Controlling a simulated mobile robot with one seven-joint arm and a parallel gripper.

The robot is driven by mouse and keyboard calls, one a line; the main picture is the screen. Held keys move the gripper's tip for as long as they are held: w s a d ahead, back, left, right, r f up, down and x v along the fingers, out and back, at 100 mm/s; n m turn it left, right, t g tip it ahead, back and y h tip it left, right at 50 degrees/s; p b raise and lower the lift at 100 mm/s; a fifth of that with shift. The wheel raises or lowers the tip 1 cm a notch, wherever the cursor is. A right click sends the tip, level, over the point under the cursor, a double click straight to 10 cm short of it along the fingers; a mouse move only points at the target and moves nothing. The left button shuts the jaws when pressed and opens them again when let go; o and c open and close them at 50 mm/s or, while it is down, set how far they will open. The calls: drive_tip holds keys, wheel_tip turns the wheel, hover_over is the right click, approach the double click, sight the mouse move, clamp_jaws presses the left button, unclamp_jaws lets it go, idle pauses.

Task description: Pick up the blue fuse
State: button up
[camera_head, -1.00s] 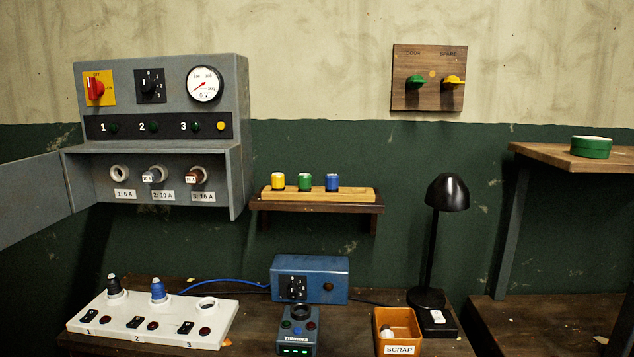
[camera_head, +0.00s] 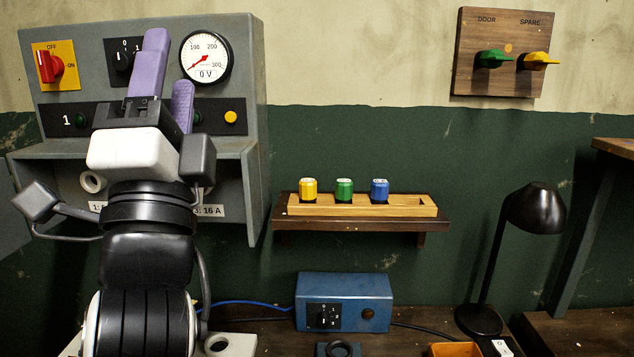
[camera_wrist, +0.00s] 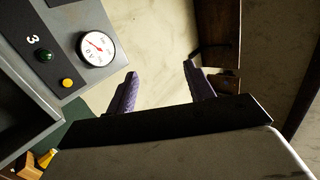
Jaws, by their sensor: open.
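The blue fuse (camera_head: 379,190) stands upright at the right of a row on a wooden holder (camera_head: 420,208) in the head view. A green fuse (camera_head: 344,190) and a yellow fuse (camera_head: 308,189) stand to its left. My gripper (camera_head: 168,75) is raised at the left, in front of the grey cabinet, well apart from the blue fuse. Its purple fingers are open and empty; they also show in the wrist view (camera_wrist: 162,85). The blue fuse cannot be made out in the wrist view, where a yellow fuse (camera_wrist: 46,158) shows at the lower left.
The grey cabinet (camera_head: 256,120) with a dial stands close behind my arm. A switch board (camera_head: 500,75) hangs at the upper right. A black lamp (camera_head: 537,208) stands right of the shelf (camera_head: 400,224). The space before the fuses is clear.

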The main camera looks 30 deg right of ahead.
drive_tip(key=s+d+f+m+g+h, duration=0.1)
drive_tip(key=d+f+m+g, duration=0.25)
drive_tip(key=d, duration=0.35)
drive_tip(key=s+d+f+m+g+h, duration=0.1)
drive_tip(key=d+f+m+g, duration=0.15)
drive_tip(key=d+m, duration=0.35)
drive_tip(key=s+d+f+m+g, duration=0.1)
drive_tip(key=d+f+m+g, duration=0.25)
drive_tip(key=d, duration=0.35)
drive_tip(key=m+y+p, duration=0.2)
drive_tip(key=m+y, duration=0.2)
drive_tip(key=m, duration=0.3)
approach(381, 187)
drive_tip(key=shift+g, duration=0.25)
drive_tip(key=x, duration=0.6)
drive_tip(key=shift+d+r, duration=0.25)
drive_tip(key=shift+d, duration=0.05)
drive_tip(key=shift+a+p+x, duration=0.2)
drive_tip(key=shift+p+x, duration=0.65)
drive_tip(key=shift+x, duration=1.8)
drive_tip(key=shift+w+f, duration=0.15)
drive_tip(key=shift+c, duration=0.4)
drive_tip(key=c, duration=0.9)
